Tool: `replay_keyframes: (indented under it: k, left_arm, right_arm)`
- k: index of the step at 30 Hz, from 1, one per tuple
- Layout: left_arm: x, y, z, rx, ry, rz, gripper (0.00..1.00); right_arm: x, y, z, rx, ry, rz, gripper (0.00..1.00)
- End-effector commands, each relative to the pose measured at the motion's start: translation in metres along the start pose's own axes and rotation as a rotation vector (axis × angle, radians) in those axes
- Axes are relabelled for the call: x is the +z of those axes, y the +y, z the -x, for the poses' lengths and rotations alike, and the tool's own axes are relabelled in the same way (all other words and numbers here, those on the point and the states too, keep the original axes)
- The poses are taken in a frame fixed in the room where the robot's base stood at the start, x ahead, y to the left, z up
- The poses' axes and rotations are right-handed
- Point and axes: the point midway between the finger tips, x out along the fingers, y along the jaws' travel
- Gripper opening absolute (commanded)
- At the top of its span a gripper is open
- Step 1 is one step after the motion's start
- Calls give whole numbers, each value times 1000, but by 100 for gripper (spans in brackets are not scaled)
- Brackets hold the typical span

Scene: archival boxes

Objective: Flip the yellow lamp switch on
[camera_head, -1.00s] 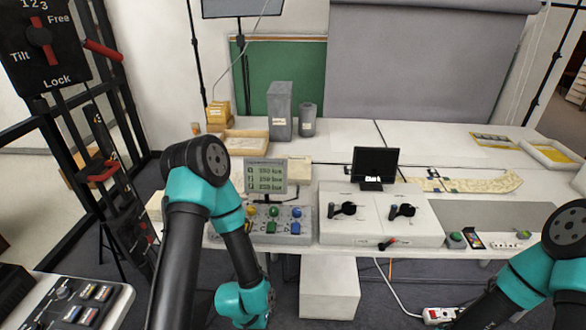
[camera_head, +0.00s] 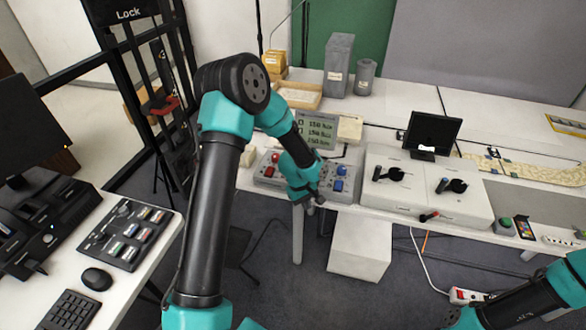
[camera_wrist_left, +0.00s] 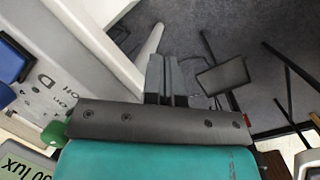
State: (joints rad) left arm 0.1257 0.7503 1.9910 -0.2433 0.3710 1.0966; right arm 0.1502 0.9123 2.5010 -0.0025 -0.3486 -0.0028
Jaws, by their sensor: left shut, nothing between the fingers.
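The lamp switch panel (camera_head: 262,182) sits at the front edge of the white table, with a red knob (camera_head: 275,158) at its left and a blue knob (camera_head: 340,170) at its right. The yellow switch is hidden behind my left arm in the head view and I cannot pick it out in the left wrist view. My left gripper (camera_head: 312,207) is at the panel's front edge, pointing down; its fingers show together and empty in the left wrist view (camera_wrist_left: 162,80). That view also shows a blue switch (camera_wrist_left: 10,62) and part of a green knob (camera_wrist_left: 54,134). My right gripper is out of view.
A small lux display (camera_head: 317,130) stands behind the panel. To its right is a white box with black levers (camera_head: 393,174) and a black screen (camera_head: 432,132). A white block (camera_head: 360,248) stands below the table. A desk with a keyboard (camera_head: 68,312) is at left.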

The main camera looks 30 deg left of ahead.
Motion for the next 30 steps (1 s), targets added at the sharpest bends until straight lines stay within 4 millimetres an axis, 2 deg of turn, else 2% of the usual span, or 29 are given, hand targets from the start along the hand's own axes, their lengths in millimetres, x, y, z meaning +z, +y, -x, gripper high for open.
replay_keyframes:
  k: [3, 9, 18, 21, 24, 30]
  left_arm:
    - [-23, 17, 30, -17, 33, 126, 0]
    - [-57, 38, 86, -48, 100, 362, 0]
    - [-96, 53, 174, -69, 220, 707, 0]
    - [-102, 54, 191, -69, 244, 777, 0]
    - [-105, 54, 200, -70, 257, 810, 0]
    - [-105, 54, 201, -70, 259, 819, 0]
  right_arm:
    - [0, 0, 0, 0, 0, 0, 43]
    - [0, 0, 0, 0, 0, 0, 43]
    - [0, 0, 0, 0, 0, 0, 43]
    - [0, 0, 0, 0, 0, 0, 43]
    - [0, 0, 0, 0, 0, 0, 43]
    - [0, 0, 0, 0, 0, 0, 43]
